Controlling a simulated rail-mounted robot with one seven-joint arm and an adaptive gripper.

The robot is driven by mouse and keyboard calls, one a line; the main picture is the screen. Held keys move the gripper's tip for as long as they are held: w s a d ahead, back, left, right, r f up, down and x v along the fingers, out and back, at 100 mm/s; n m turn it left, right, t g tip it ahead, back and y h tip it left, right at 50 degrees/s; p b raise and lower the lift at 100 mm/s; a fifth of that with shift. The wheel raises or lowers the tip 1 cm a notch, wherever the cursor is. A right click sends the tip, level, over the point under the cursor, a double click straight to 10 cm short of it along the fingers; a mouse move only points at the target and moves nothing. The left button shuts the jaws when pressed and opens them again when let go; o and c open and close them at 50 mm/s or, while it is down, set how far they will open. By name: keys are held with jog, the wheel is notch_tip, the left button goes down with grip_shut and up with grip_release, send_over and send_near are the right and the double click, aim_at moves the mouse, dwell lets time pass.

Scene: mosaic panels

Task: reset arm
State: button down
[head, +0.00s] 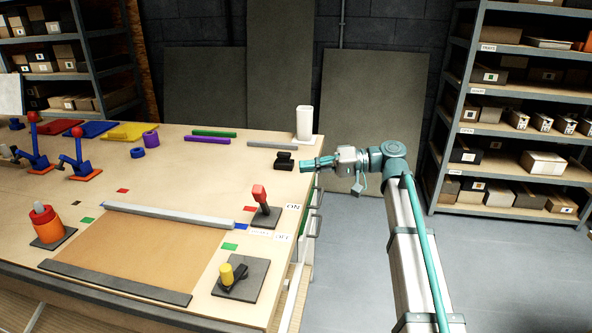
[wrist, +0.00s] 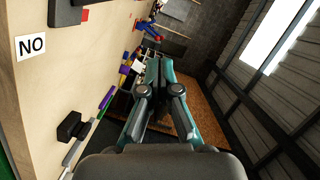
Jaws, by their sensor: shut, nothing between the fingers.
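My gripper (head: 308,163) is shut and empty in the head view. It is held level beside the right edge of the wooden table (head: 215,175), pointing left, with its tips near a small black block (head: 284,160). A gap or contact between them is hard to tell from the head view. In the wrist view my gripper (wrist: 158,65) has its fingers together with nothing between them. There the black block (wrist: 72,127) lies to the left, apart from the fingers.
The table carries a red lever (head: 261,196), a yellow knob on a dark plate (head: 240,277), blue clamps with red knobs (head: 76,162), coloured strips and a white container (head: 304,122). Shelves with boxes (head: 517,110) stand at the right. Floor between table and shelves is clear.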

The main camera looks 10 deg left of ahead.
jog(key=shift+d, duration=0.1)
dwell(0.3)
